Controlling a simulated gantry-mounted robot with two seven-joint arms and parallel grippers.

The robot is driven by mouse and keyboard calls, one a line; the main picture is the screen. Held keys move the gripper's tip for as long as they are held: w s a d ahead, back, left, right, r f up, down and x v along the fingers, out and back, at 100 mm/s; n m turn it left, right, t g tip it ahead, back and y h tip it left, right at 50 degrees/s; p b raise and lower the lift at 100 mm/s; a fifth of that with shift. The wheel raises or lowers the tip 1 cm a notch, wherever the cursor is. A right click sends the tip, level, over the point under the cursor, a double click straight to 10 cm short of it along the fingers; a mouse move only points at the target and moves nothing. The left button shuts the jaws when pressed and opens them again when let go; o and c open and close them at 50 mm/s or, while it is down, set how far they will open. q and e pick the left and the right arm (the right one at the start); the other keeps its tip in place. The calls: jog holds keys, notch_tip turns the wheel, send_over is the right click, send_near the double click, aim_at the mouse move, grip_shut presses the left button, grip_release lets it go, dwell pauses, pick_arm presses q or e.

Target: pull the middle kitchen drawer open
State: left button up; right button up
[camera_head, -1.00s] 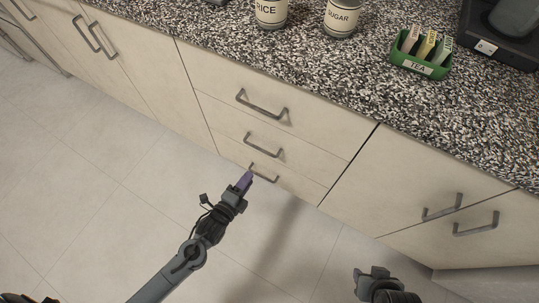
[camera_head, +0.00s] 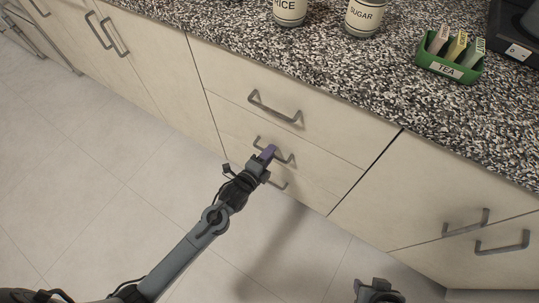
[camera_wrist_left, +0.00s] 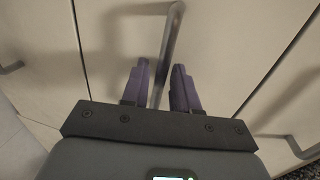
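The middle drawer (camera_head: 239,140) is shut, flush with the cabinet front between an upper and a lower drawer. Its grey bar handle (camera_head: 288,159) is partly hidden by my left gripper (camera_head: 268,153). In the left wrist view the handle bar (camera_wrist_left: 170,40) runs between the two purple fingers of my left gripper (camera_wrist_left: 159,88). The fingers are apart, one on each side of the bar, with a gap visible; I cannot tell whether either touches it. My right gripper (camera_head: 377,286) is low in the head view, away from the drawers; its fingers are not clear.
The upper drawer handle (camera_head: 275,106) and lower drawer handle (camera_head: 278,183) are close above and below. The speckled counter (camera_head: 340,75) holds rice and sugar jars and a green tea box (camera_head: 450,66). The tiled floor (camera_head: 110,200) before the drawers is clear.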

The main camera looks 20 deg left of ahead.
pick_arm(q)
jog(key=shift+w+d, duration=0.2)
jog(key=shift+a, duration=0.15)
jog(key=shift+c, duration=0.3)
grip_shut()
